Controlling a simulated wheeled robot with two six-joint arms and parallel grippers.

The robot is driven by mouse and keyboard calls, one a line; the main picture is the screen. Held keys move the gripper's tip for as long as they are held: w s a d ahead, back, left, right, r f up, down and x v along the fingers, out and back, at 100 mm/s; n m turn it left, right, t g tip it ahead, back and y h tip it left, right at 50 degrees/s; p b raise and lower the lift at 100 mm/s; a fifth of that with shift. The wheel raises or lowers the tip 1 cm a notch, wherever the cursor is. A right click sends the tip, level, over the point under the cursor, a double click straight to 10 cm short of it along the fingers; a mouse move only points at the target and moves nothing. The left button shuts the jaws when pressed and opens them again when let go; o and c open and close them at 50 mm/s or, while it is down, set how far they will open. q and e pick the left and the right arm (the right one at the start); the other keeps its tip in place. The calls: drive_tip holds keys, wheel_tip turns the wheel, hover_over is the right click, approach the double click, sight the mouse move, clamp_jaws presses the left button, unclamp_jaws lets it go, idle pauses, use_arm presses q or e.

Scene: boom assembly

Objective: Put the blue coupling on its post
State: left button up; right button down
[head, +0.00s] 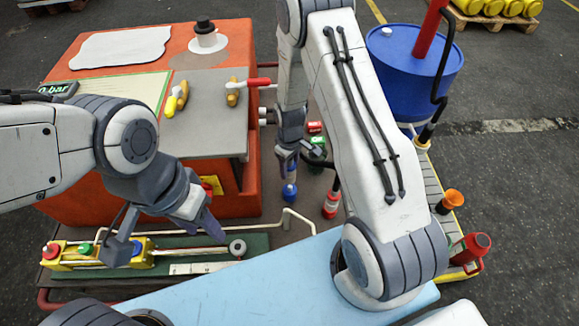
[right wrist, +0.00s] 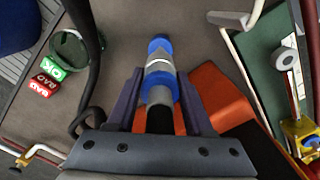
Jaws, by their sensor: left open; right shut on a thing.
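A blue coupling with a grey band (right wrist: 160,66) is between the fingers of my right gripper (right wrist: 161,80), which is shut on it. A dark cylindrical part (right wrist: 159,120) shows behind it, nearer the palm. In the head view the blue coupling (head: 289,192) shows below my right gripper (head: 287,158), over the grey deck. I cannot tell whether its lower end touches the deck. No post is clearly identifiable as its own. My left gripper (head: 163,238) is open and empty, above the green board with the yellow block (head: 70,262).
An orange cabinet (head: 225,40) stands behind left. A red-and-white part (head: 331,204) stands on the deck right of the coupling. A black hose (right wrist: 92,60), and green OK (right wrist: 51,64) and red BAD (right wrist: 41,86) blocks, are beside the right gripper. A blue drum (head: 405,65) is behind right.

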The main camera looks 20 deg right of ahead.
drive_tip(key=shift+f+b, duration=2.1)
drive_tip(key=shift+f, duration=0.5)
drive_tip(key=shift+p, duration=0.35)
drive_tip(key=shift+s+f+b, duration=0.1)
drive_tip(key=shift+f+b, duration=0.35)
drive_tip(key=shift+f, duration=0.15)
drive_tip(key=c, duration=0.6)
unclamp_jaws()
wheel_tip(320, 180, up, 11)
drive_tip(key=p, duration=0.9)
drive_tip(key=shift+p, duration=0.35)
